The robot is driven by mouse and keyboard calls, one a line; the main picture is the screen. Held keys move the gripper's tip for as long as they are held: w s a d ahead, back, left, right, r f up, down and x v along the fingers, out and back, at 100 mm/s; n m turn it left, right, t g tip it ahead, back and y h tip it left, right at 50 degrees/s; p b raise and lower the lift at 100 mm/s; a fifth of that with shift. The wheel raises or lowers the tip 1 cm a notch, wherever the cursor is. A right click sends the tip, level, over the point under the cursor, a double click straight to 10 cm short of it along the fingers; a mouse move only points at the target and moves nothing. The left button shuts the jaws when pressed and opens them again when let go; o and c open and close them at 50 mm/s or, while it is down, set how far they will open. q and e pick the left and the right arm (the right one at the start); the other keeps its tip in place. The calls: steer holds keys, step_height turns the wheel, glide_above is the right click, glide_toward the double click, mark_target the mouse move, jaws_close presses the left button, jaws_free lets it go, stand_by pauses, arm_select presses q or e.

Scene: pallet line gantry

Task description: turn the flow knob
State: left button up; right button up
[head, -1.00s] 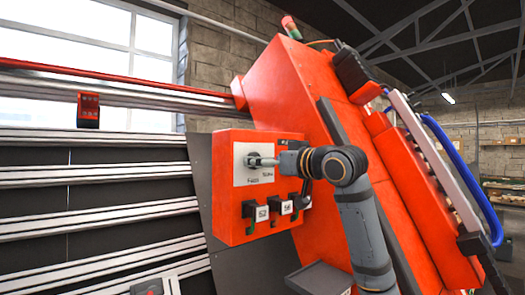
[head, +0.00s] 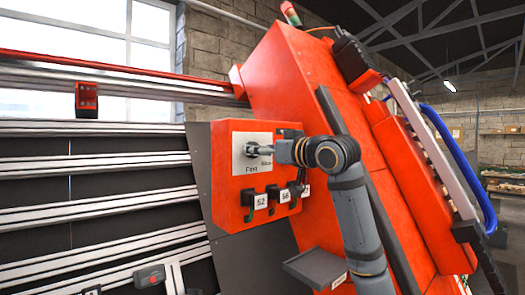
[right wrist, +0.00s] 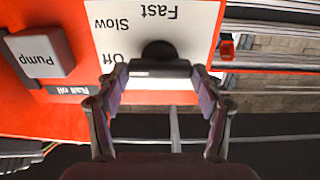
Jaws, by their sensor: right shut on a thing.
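The flow knob (right wrist: 158,50) is a dark round knob with a bar-shaped grip, mounted on a white plate (right wrist: 105,15) marked Off, Slow and Fast. In the head view the plate (head: 240,162) is on the front of a red box, and the knob (head: 251,149) is partly hidden by my gripper. My right gripper (right wrist: 160,76) is shut on the knob's bar, one finger at each end. In the head view my right gripper (head: 268,150) reaches the knob from the right. My left gripper is not in view.
The red box (head: 228,200) carries black hooks with number tags (head: 261,202) below the plate. A block marked Pump (right wrist: 40,52) is beside the plate in the right wrist view. A grey tray (head: 315,268) juts out below. Slatted rails (head: 95,165) fill the left.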

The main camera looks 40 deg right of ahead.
steer(key=shift+m, duration=0.3)
steer(key=shift+d+f+m+b, duration=0.15)
steer(key=shift+m+b, duration=2.1)
steer(key=shift+m, duration=2)
steer(key=shift+d+f+m+b, duration=0.1)
steer(key=shift+m+b, duration=2.1)
steer(key=shift+m, duration=2.35)
steer(key=o, duration=1.2)
steer(key=shift+c, duration=0.2)
steer(key=shift+s, duration=0.1)
